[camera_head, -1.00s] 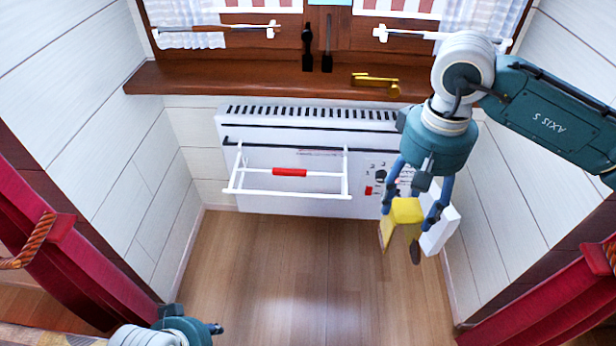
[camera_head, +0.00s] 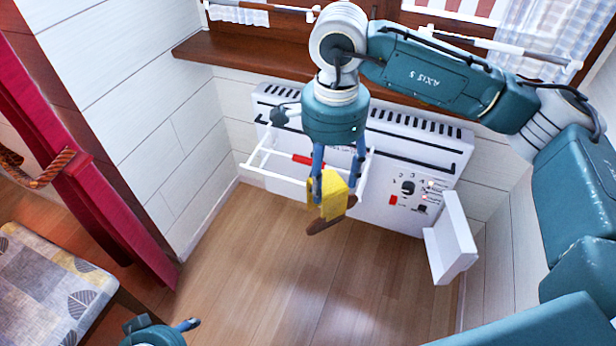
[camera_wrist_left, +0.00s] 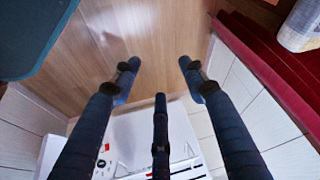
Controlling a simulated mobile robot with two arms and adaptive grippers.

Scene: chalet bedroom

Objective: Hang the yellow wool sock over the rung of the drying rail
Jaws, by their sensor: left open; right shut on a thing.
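The yellow wool sock (camera_head: 333,197) hangs folded between the fingers of my right gripper (camera_head: 333,182), with a brown end showing at its lower edge. The white drying rail (camera_head: 262,160) juts out from the heater front, with a red part (camera_head: 308,160) on one bar. In the head view the right gripper and sock overlap the rail's right part; I cannot tell if they touch. My left gripper (camera_head: 165,333) shows only in part at the bottom left of the head view. Its fingers (camera_wrist_left: 158,85) stand apart and empty in the left wrist view.
The white heater (camera_head: 400,165) with knobs stands under the wooden sill (camera_head: 225,55). A white box-like piece (camera_head: 452,243) projects at its right. A patterned cushioned seat (camera_head: 50,290) and a red curtain (camera_head: 100,190) are at the left. The wood floor between is clear.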

